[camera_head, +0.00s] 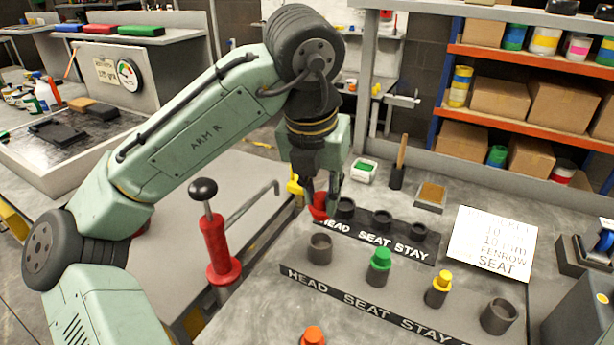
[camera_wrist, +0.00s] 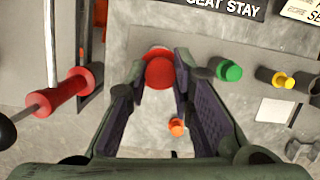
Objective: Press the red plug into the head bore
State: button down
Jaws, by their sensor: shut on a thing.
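My gripper (camera_head: 322,200) is shut on the red plug (camera_head: 318,208), holding it near the left end of the back row. In the wrist view the red plug (camera_wrist: 159,72) sits between the fingertips. An empty dark cup (camera_head: 320,248) stands at the HEAD end of the front strip (camera_head: 365,306). Beside it, a green plug (camera_head: 380,258) and a yellow plug (camera_head: 443,280) sit in dark sleeves. The back strip (camera_head: 375,241), also lettered HEAD SEAT STAY, has dark cups (camera_head: 382,219) behind it. I cannot tell the plug's height over the bench.
An orange plug (camera_head: 313,336) stands at the front edge of view. Another dark cup (camera_head: 499,316) and a white lettered card (camera_head: 491,244) are at right. Shelves with boxes (camera_head: 500,98) stand behind.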

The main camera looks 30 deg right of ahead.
aim_at(321, 209)
jog(key=shift+s+d+r+p, duration=0.1)
jog(key=shift+r+p, duration=0.05)
jog(key=shift+p, duration=0.35)
jog(key=shift+f+b, duration=1.3)
jog(key=shift+f, duration=1.25)
jog(key=shift+p, duration=1.15)
jog(key=shift+f+b, duration=0.65)
jog(key=shift+f, duration=0.75)
jog(key=c, duration=1.3)
grip_release()
jog(key=v, duration=1.2)
